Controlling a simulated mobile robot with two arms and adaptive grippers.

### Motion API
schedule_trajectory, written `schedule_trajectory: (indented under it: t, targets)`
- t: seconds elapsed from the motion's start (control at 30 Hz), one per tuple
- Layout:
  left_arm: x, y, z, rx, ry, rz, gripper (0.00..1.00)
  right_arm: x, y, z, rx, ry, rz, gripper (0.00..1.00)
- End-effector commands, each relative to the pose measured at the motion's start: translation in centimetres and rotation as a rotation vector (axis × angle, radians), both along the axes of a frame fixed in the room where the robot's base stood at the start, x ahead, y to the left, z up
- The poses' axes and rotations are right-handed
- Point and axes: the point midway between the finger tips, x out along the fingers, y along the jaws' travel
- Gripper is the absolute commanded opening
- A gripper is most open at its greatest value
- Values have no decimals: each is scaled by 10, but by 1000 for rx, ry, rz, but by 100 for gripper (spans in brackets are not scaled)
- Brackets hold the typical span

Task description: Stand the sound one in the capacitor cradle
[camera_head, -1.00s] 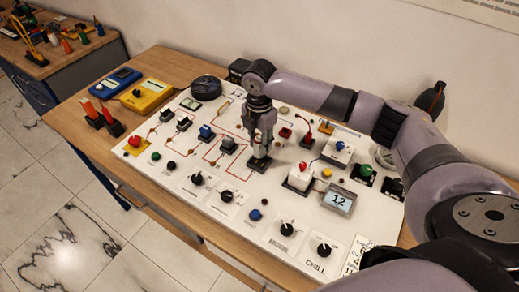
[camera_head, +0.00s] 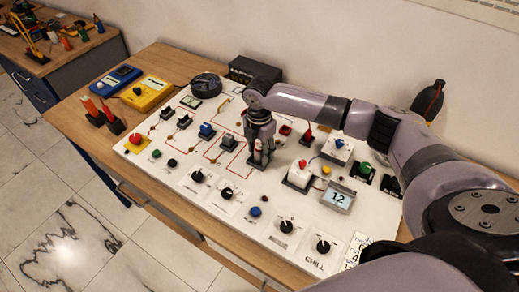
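My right gripper (camera_head: 259,161) points down over the middle of the white panel (camera_head: 205,182), its fingers on either side of a small pale and reddish piece (camera_head: 257,155). I cannot tell whether the fingers press on it, or whether it is a capacitor. The dark base at the fingertips is mostly hidden, and I cannot tell whether it is the cradle. Two orange-red upright pieces in dark holders, a left one (camera_head: 91,106) and a right one (camera_head: 109,113), stand on the wooden table left of the panel. My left gripper is not in view.
A blue meter (camera_head: 116,79) and a yellow meter (camera_head: 147,93) lie at the table's back left. A black box (camera_head: 255,71) stands behind my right arm. Knobs, a red-topped white block (camera_head: 298,174) and a display (camera_head: 338,198) crowd the panel.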

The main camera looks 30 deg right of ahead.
Motion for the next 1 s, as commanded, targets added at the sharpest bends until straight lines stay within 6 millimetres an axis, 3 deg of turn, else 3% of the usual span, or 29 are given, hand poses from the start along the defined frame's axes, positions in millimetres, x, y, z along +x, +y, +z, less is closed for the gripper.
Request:
schedule_trajectory:
  t: [0.3,0.47,0.8,1.0]
  targets:
    - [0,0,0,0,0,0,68,0,0,1,0,0,0,49]
    - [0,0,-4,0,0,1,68,1,-1,11,0,-2,0,49]
    - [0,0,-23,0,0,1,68,1,0,80,1,-5,0,49]
    - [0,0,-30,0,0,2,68,1,0,111,1,-2,-1,49]
